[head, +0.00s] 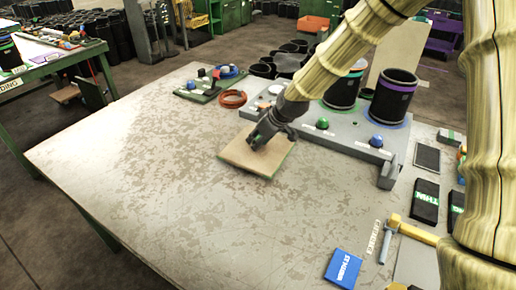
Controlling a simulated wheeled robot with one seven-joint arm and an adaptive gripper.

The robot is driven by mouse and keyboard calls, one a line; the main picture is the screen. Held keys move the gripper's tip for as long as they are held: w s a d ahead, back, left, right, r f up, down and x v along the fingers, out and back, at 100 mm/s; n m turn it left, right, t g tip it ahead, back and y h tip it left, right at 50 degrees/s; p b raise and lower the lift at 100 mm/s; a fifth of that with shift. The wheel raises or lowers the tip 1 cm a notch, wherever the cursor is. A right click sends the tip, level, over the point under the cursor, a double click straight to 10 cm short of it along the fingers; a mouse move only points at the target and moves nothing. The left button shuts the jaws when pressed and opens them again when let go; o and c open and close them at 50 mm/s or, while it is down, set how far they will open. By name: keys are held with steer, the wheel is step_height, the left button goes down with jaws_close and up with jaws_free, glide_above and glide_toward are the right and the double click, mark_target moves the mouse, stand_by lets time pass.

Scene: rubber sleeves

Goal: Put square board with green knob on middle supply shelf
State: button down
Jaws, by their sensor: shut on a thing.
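A tan square board (272,165) with a thin green edge is near the middle of the table, left of a grey fixture. My gripper (256,143) comes down onto the board's upper middle and is shut on it. The fingers hide the place they grip, so the board's green knob does not show. The board looks flat, and I cannot tell whether it touches the table or hangs just above it. I cannot make out a supply shelf in this view.
The grey fixture (345,146) carries dark sleeves (392,97) and coloured knobs. A hammer (408,231), a blue box (343,268) and black packs (425,200) lie at right. An orange coil (232,99) lies behind the board. The table's left half (120,160) is bare.

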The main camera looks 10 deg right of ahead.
mark_target(260, 148)
steer(key=shift+f, duration=2.05)
steer(key=shift+f, duration=0.1)
steer(key=c, duration=1.1)
jaws_free()
steer(key=shift+o, duration=0.2)
